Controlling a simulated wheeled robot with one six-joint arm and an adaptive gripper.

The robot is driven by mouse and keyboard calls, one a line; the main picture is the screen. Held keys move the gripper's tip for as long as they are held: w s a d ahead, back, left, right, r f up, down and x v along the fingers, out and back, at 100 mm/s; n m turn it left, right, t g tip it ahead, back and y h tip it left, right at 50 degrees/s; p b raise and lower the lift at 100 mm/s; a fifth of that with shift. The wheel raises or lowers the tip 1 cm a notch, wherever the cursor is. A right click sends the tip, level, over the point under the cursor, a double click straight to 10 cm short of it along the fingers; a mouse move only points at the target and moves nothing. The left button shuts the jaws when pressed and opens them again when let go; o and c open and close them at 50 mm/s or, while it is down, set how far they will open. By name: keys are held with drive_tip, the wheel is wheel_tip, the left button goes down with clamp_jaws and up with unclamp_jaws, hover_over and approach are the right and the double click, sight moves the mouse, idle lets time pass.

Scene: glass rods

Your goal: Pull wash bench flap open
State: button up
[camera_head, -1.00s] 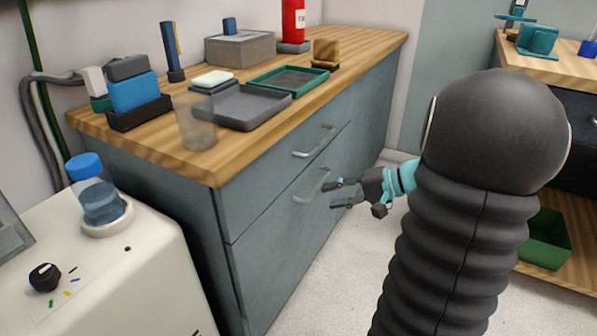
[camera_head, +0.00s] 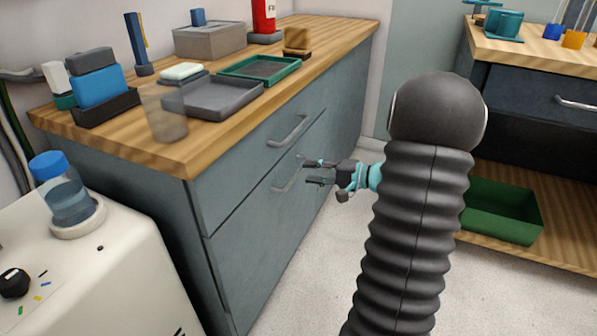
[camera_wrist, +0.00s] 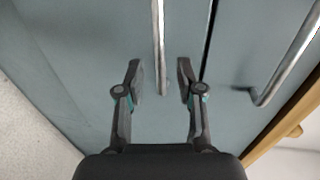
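The wash bench (camera_head: 205,250) has a blue-grey front with an upper and a lower panel, both closed. The lower panel, which seems to be the flap (camera_head: 262,235), carries a metal bar handle (camera_head: 287,180). My gripper (camera_head: 306,172) is open in front of this handle. In the wrist view, the lower handle (camera_wrist: 158,40) runs between the two spread fingers of my gripper (camera_wrist: 159,75), with a gap on each side. Whether the fingertips reach past the bar in depth is unclear. The upper handle (camera_head: 288,131) also shows at the right in the wrist view (camera_wrist: 290,55).
The wooden top (camera_head: 190,158) holds a grey tray (camera_head: 205,108), a green tray (camera_head: 270,75) and a blurry beaker (camera_head: 165,118). A white machine (camera_head: 110,275) stands at the left front. Another bench with a green bin (camera_head: 500,215) stands right. The floor (camera_head: 310,280) before the flap is clear.

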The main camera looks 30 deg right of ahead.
sight(299, 169)
drive_tip(key=shift+x, duration=2.2)
clamp_jaws()
